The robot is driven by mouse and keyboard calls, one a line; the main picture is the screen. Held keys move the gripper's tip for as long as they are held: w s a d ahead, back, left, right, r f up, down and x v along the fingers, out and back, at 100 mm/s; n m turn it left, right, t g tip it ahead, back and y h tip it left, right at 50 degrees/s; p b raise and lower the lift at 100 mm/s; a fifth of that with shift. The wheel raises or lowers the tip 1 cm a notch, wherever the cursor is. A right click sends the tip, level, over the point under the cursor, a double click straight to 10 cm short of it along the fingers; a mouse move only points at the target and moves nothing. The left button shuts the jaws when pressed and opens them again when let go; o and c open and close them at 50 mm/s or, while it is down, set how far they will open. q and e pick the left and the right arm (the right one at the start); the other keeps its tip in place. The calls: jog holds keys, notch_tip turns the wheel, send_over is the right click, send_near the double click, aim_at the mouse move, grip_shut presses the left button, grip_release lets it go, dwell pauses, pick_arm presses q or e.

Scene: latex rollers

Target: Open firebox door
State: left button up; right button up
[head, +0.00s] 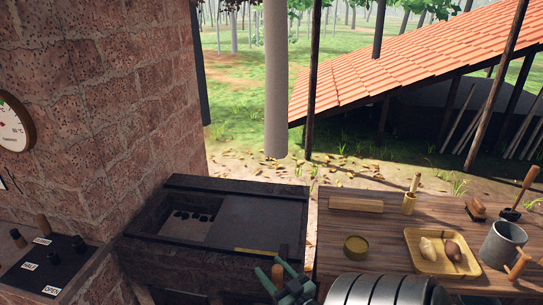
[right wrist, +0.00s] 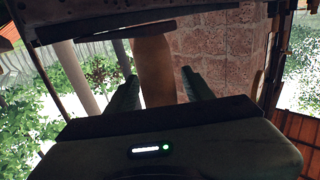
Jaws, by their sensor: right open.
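The firebox looks like a dark metal box (head: 180,250) against the brick wall. Its top has an opening at left with dark lumps inside and a flat plate (head: 262,221) over the right part. A brown wooden handle (head: 277,271) shows at its front right, partly hidden by my right gripper (head: 291,284). In the right wrist view, a brown rounded handle (right wrist: 153,68) stands between the two green fingers of my right gripper (right wrist: 160,82), which are open with gaps beside it. Which part the handle moves cannot be told. My left gripper is out of view.
A wooden table (head: 335,232) at right holds a tray (head: 424,266) with food lumps, a grey mug (head: 502,245), a round tin (head: 356,247) and brushes. A panel with knobs and labels (head: 48,262) and a gauge (head: 14,124) are at left. A grey post (head: 276,80) hangs behind.

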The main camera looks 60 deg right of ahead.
aim_at(281, 281)
jog(key=b+v, duration=0.1)
jog(key=v, duration=0.6)
jog(key=shift+s, duration=0.25)
jog(key=shift+f, duration=0.1)
